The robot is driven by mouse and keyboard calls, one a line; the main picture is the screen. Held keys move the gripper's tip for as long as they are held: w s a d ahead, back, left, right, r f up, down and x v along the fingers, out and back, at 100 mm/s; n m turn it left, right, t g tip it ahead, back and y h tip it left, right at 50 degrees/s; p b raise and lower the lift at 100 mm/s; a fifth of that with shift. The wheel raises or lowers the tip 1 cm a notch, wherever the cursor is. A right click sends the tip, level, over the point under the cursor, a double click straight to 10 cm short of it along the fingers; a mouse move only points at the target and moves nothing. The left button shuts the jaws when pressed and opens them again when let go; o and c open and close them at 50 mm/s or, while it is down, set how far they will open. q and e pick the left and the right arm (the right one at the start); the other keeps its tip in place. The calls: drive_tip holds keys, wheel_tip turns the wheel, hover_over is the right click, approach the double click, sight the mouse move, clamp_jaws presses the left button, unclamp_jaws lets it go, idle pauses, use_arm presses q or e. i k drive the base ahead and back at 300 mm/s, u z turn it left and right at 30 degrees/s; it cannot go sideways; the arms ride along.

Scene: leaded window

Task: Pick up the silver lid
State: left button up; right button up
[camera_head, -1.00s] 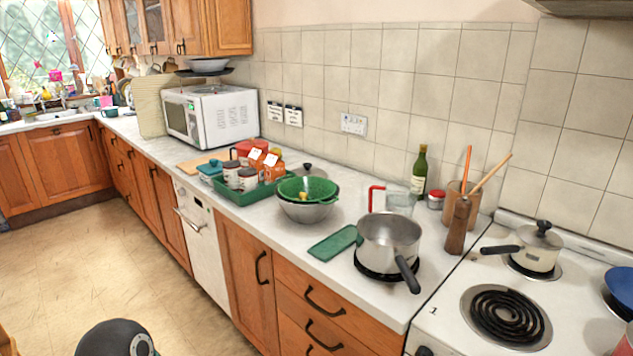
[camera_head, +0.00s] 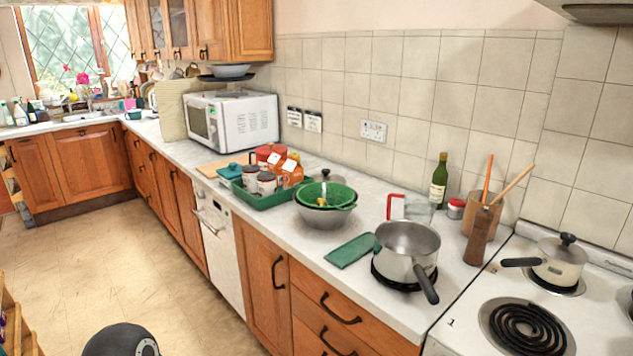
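A silver lid with a black knob (camera_head: 325,177) shows partly behind the green colander (camera_head: 327,194), which sits in a metal bowl (camera_head: 325,215) on the counter. The colander and bowl hide most of this lid. Another silver lid (camera_head: 566,248) with a black knob sits on a pale saucepan (camera_head: 556,270) at the back of the stove, at the right. Neither of my grippers is in view.
A steel pan (camera_head: 406,246) stands on the counter, its handle towards the front edge. A green mat (camera_head: 352,250), wine bottle (camera_head: 439,182), pepper mill (camera_head: 480,236) and green tray (camera_head: 258,197) are nearby. A coil burner (camera_head: 527,328) is bare.

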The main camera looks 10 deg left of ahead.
sight(326, 175)
drive_tip(key=z, duration=0.85)
drive_tip(key=i, duration=0.15)
drive_tip(key=u, duration=2.5)
drive_tip(key=i, duration=2.8)
drive_tip(key=z, duration=1.2)
drive_tip(key=i, duration=0.15)
drive_tip(key=z, duration=2.35)
